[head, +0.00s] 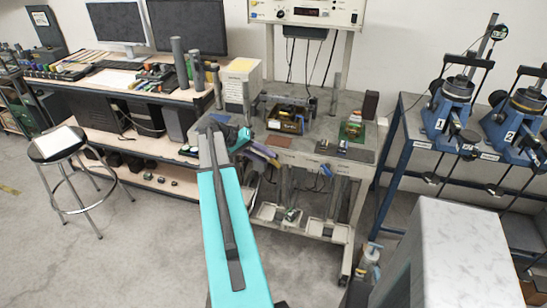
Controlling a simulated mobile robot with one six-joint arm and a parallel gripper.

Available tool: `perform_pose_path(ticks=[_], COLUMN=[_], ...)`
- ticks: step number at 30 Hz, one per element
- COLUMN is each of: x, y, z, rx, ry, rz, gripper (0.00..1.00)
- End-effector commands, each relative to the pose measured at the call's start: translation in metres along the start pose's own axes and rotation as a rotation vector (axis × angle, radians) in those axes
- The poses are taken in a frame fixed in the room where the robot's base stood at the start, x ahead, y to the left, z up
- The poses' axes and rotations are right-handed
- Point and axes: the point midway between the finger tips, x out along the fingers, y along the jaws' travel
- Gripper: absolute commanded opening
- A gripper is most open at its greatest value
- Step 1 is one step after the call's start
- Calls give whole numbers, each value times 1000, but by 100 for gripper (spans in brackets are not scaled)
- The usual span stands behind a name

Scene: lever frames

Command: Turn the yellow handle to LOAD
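No part is clearly a yellow handle, and no LOAD marking is legible. A black lever bar (531,71) shows above that device. My teal arm rises from the bottom centre, and my gripper (262,156) is at its far end, in front of the grey cart. It is far to the left of the blue devices and apart from them. Its fingers are small and dark, so I cannot tell their opening.
Another blue device, numbered 1 (448,108), stands beside device 2 on a blue-framed stand (414,133). The grey cart (355,168) carries small fixtures. A marble-topped block (460,245) stands in front at right. A stool (62,146) is at left. Floor shows at lower left.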

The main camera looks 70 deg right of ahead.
Motion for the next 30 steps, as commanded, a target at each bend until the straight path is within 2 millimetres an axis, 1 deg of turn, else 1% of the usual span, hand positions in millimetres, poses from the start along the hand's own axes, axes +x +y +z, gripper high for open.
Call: perform_pose_path(ticks=[1, 6, 10, 15, 23, 24, 29, 30], x=[7, 28, 39, 46, 48, 47, 47, 47], y=[2, 2, 1, 0, 0, 0, 0, 0], z=[-1, -1, -1, 0, 0, 0, 0, 0], rx=[0, 1, 1, 1, 1, 1, 1, 1], ry=[-1, -1, 0, 0, 0, 0, 0, 1], rz=[1, 1, 0, 0, 0, 0, 0, 0], gripper=[31, 31, 31, 31, 31, 30, 3, 0])
